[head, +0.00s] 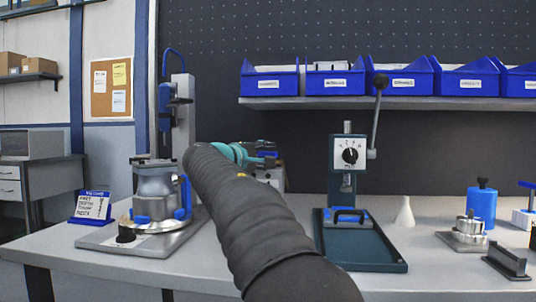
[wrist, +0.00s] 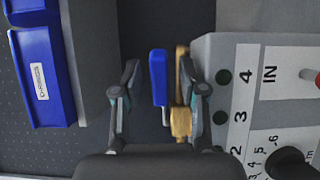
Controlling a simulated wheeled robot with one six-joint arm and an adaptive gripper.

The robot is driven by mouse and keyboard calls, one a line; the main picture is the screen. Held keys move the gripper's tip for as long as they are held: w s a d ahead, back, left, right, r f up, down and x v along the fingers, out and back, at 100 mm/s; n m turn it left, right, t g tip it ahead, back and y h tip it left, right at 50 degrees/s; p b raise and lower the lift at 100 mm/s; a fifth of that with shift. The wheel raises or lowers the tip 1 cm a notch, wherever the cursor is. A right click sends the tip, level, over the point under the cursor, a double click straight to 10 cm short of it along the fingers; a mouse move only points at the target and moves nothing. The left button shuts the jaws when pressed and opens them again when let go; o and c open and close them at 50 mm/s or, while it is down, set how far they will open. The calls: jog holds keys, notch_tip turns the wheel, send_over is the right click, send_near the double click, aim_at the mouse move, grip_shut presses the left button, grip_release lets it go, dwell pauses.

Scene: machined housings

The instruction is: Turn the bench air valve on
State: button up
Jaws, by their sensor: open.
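The air valve has a blue lever (wrist: 158,78) and a brass body (wrist: 181,120), both seen in the wrist view. My gripper (wrist: 160,72) is open, with one finger on each side of the blue lever. The right finger overlaps the brass body in the picture; I cannot tell whether it touches. A gap shows between the left finger and the lever. In the head view my gripper (head: 265,154) is at the back of the bench, and my arm and gripper hide most of the valve area.
A grey panel (wrist: 222,52) with numbers, "IN" and a black knob (wrist: 291,164) is right of the valve in the wrist view. A blue bin (wrist: 42,80) is at left. In the head view, a lever press (head: 348,155) and a gauge stand (head: 183,125) flank my arm.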

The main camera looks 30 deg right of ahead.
jog(key=shift+w+d, duration=0.15)
jog(key=shift+d, duration=0.1)
grip_shut()
